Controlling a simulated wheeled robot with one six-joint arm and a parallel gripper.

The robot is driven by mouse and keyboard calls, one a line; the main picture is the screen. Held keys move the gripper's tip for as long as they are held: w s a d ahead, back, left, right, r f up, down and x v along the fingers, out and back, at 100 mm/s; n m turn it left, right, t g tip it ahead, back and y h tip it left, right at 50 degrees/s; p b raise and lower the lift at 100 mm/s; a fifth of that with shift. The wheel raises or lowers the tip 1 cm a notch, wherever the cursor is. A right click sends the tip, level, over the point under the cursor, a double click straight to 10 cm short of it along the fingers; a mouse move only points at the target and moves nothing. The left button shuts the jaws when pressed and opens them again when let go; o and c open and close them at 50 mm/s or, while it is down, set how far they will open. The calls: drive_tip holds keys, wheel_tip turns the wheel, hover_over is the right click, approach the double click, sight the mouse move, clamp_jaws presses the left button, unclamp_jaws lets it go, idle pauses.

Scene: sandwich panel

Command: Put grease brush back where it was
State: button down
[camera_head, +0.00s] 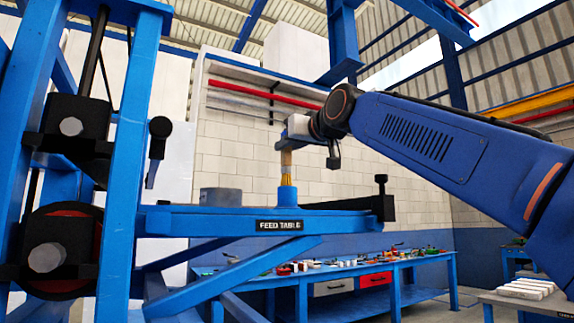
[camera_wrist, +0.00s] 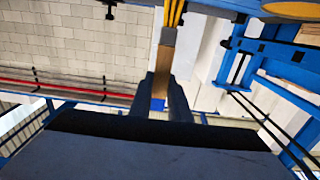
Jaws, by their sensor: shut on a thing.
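The grease brush (camera_head: 287,163) hangs upright from my gripper (camera_head: 287,145), with its tan handle up and its yellow bristles down. In the wrist view the handle of the brush (camera_wrist: 164,60) runs between the two dark fingers of my gripper (camera_wrist: 163,80), which are shut on it. The yellow bristles show at the top edge of that view. A small blue cup (camera_head: 288,196) stands on the blue feed table (camera_head: 225,223), right below the bristles. The bristle ends meet the cup's rim in the head view; I cannot tell how far inside they are.
A black clamp-like post (camera_head: 381,200) rises at the table's right end. A blue machine frame (camera_head: 135,130) stands at left. A workbench (camera_head: 350,268) with several small items is behind.

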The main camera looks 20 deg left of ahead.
sight(289, 162)
drive_tip(key=shift+f, duration=2.4)
drive_tip(key=c, duration=1.7)
unclamp_jaws()
drive_tip(key=shift+f, duration=0.1)
drive_tip(key=shift+o, duration=0.2)
drive_tip(key=shift+d, duration=0.1)
drive_tip(key=v, duration=1.2)
